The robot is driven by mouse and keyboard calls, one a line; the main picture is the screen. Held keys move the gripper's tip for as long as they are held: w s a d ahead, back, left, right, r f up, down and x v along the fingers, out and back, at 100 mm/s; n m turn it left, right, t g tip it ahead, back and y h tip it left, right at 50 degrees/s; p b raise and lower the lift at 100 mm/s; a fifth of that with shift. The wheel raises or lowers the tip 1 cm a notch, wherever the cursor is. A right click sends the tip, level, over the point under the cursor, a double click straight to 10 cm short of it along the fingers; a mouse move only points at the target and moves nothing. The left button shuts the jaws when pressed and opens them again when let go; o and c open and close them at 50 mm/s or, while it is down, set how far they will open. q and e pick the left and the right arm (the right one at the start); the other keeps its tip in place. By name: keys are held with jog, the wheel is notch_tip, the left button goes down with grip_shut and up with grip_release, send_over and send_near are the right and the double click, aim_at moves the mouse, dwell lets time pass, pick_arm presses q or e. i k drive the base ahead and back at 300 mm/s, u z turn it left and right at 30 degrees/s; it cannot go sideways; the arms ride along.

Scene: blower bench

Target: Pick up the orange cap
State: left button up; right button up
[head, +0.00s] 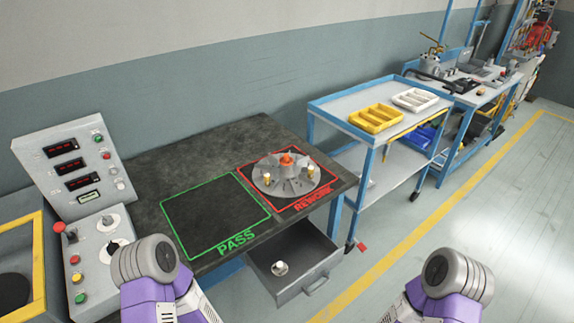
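The orange cap (286,159) sits on top of the hub in the middle of a grey metal blower wheel (272,186). The wheel lies inside the red REWORK square (318,201) on the dark bench top. My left arm comes in at the bottom left and my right arm at the bottom right, in front of the bench. Only rounded grey and purple arm parts show, and no gripper fingers can be made out. Both arms are apart from the cap and the wheel.
The green PASS square (214,212) left of the wheel is empty. Below it, an open drawer (307,284) juts out with a small pale part (280,268) inside. A control panel (72,158) stands at left. A blue cart (360,99) with yellow (376,118) and white (415,99) trays stands at right.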

aim_at(286, 160)
jog(key=z, duration=1.8)
jog(key=i, duration=1.15)
jog(key=u, duration=2.4)
